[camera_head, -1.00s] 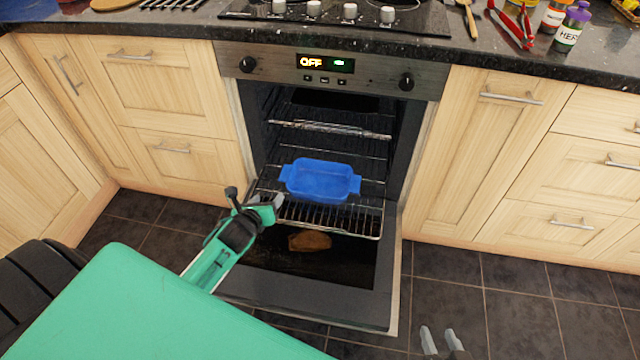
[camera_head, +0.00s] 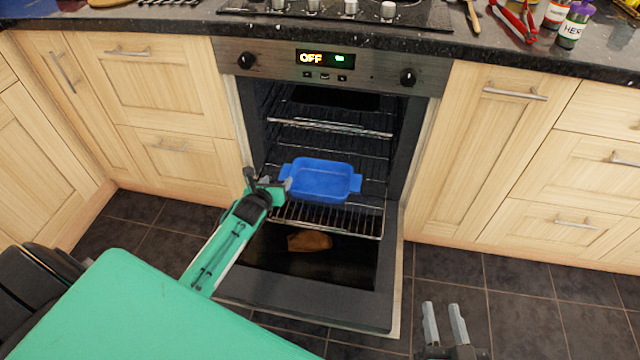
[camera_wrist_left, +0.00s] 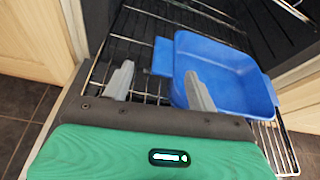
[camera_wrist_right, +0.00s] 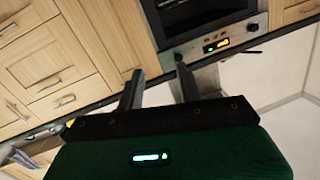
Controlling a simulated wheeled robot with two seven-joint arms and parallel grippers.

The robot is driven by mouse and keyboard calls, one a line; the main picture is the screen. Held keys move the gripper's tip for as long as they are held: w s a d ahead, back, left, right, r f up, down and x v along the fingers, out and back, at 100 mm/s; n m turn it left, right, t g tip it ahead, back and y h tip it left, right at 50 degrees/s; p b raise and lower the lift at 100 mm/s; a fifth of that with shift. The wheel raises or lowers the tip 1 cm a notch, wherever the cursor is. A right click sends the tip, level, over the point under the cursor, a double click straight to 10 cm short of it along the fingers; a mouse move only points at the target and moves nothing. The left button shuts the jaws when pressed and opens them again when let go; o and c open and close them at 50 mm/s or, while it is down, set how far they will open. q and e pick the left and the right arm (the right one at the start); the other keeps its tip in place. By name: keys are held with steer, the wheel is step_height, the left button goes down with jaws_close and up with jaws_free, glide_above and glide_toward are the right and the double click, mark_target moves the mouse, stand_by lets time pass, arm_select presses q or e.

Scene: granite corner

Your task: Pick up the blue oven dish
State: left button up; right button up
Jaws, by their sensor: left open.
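The blue oven dish (camera_head: 322,182) sits upright on a pulled-out wire rack (camera_head: 340,221) in the open oven. It is a rectangular dish with a handle tab at each end, and looks empty. In the left wrist view the dish (camera_wrist_left: 232,78) lies just ahead and to the right. My left gripper (camera_head: 284,185) is open beside the dish's left handle. In the left wrist view one finger overlaps the dish and the other is over the rack; I cannot tell whether they touch it. My right gripper (camera_head: 443,308) is open and empty, low at the front right, away from the dish.
The oven door (camera_head: 300,290) is folded down, with a brown food-like piece (camera_head: 309,241) over it below the rack. Another rack (camera_head: 330,128) is higher inside the oven. Wooden cabinets flank the oven; a dark worktop (camera_head: 560,60) is above. Tiled floor is clear at right.

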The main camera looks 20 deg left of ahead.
mark_target(284, 176)
arm_select(q)
steer(key=x, duration=0.1)
steer(key=b+x, duration=0.1)
steer(key=x, duration=0.2)
steer(key=shift+w+d+f+b, duration=0.25)
steer(key=shift+w+d+b, duration=0.05)
steer(key=shift+d+b, duration=0.1)
steer(key=shift+w, duration=0.15)
jaws_close()
steer(key=shift+r, duration=0.1)
arm_select(e)
step_height(284, 176, up, 9)
steer(key=w+d+t, duration=0.2)
steer(key=t, duration=0.3)
steer(key=shift+w+d+y, duration=0.25)
steer(key=shift+y, duration=0.05)
